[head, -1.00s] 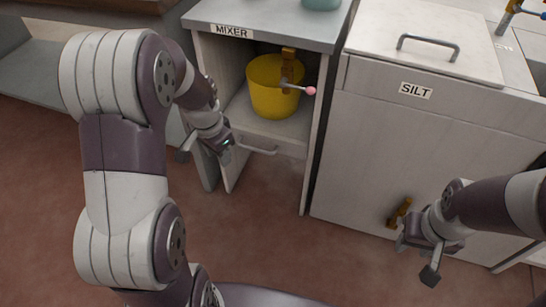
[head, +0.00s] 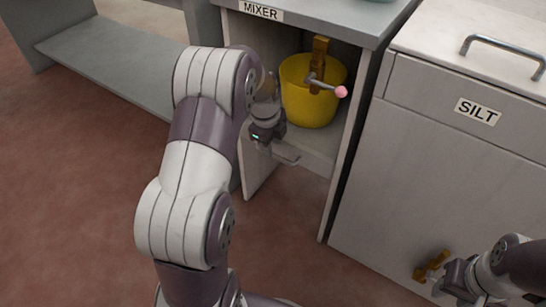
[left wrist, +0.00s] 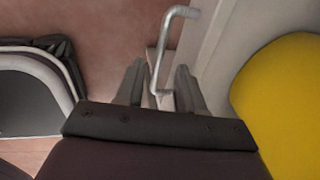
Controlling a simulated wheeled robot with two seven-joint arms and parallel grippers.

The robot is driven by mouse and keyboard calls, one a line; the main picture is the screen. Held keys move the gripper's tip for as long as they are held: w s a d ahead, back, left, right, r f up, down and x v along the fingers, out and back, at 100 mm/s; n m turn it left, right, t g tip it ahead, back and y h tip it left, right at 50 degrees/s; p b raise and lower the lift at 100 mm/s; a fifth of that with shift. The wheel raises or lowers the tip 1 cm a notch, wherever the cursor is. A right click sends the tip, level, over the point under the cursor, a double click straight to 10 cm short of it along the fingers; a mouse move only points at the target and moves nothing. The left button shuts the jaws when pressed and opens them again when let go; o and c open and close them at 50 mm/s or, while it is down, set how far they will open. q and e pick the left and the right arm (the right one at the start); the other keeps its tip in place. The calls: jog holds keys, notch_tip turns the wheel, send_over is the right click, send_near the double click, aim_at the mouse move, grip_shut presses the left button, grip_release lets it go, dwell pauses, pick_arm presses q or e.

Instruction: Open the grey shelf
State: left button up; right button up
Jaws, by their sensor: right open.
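The grey shelf (head: 318,162) is a board with a front face, low in the open cabinet marked MIXER in the head view. A yellow bucket (head: 312,95) stands on it, and also shows in the left wrist view (left wrist: 285,100). The shelf's bent metal handle (left wrist: 165,48) shows in the left wrist view. My left gripper (head: 275,147) is at the shelf front; in the left wrist view its fingers (left wrist: 159,68) are apart, with the handle extending between and beyond them. Contact cannot be told. My right gripper (head: 450,288) is open at the lower right, partly cut off.
A cabinet marked SILT (head: 440,165) stands to the right, with a top handle (head: 505,52). A brown fitting (head: 432,266) is low on its front, near my right gripper. A pink-tipped lever (head: 330,88) projects by the bucket. Red floor (head: 75,200) is clear at left.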

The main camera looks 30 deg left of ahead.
pick_arm(q)
jog(key=f, duration=0.1)
jog(key=f+b, duration=0.1)
jog(key=f, duration=0.1)
jog(key=shift+w+f, duration=0.2)
jog(key=shift+w, duration=0.15)
pick_arm(e)
notch_tip(320, 180, down, 2)
pick_arm(q)
grip_shut()
jog(key=shift+s, duration=0.1)
pick_arm(e)
jog(key=shift+r, duration=0.1)
